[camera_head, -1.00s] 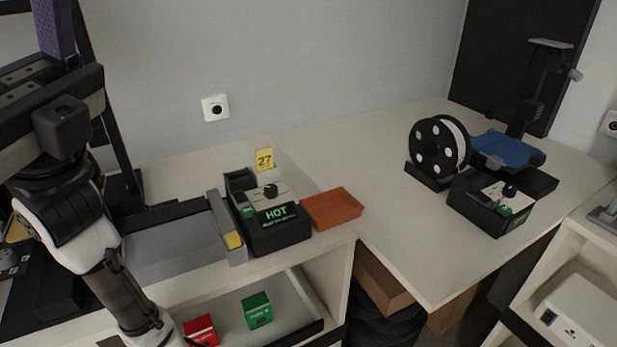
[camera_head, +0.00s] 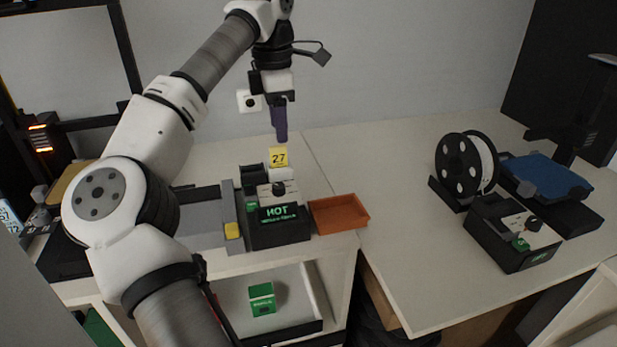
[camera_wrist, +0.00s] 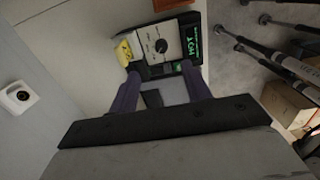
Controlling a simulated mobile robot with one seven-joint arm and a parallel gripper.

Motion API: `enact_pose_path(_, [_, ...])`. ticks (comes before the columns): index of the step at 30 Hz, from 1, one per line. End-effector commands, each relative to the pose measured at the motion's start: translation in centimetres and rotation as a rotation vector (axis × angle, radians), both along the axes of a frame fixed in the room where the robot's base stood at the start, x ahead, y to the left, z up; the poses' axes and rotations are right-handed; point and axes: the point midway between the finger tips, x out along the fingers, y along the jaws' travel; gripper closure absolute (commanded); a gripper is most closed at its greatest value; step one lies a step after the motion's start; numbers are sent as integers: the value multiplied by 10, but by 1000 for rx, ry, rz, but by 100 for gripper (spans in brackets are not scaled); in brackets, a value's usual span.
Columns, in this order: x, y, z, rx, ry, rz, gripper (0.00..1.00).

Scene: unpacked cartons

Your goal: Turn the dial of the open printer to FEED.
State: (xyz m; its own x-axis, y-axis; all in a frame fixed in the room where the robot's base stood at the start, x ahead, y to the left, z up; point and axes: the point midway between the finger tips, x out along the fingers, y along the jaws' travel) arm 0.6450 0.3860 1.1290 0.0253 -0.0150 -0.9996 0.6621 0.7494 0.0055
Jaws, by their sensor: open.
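A black control box (camera_head: 248,225) with a pale top panel and a black dial (camera_head: 279,188) stands on the left counter. Its green display reads HOT, and a yellow 27 tag (camera_head: 278,157) stands behind it. A second black box (camera_head: 490,240) with its own dial (camera_head: 533,224) stands on the right table, in front of a printer with a blue bed (camera_head: 545,175). My gripper (camera_head: 280,138) hangs above and behind the HOT box, apart from it, fingers down. In the wrist view its purple fingers are open and empty (camera_wrist: 160,72), with the HOT box's dial (camera_wrist: 162,46) beyond them. I cannot read the dial marks.
An orange tray (camera_head: 340,214) sits right of the HOT box. A grey unit (camera_head: 200,222) with a yellow block (camera_head: 232,230) is at its left. A spool (camera_head: 465,165) stands behind the second box. A green box (camera_head: 262,298) lies in the drawer below. The right table's middle is clear.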

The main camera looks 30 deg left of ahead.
Motion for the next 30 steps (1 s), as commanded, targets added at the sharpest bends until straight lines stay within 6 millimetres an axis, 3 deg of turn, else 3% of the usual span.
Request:
enact_pose_path(7, [-8,8,-21,14,30,17,52])
enact_pose_path(21, [-8,7,-113,13,27,16,52])
enact_pose_path(30, [-7,7,-137,16,26,17,52])
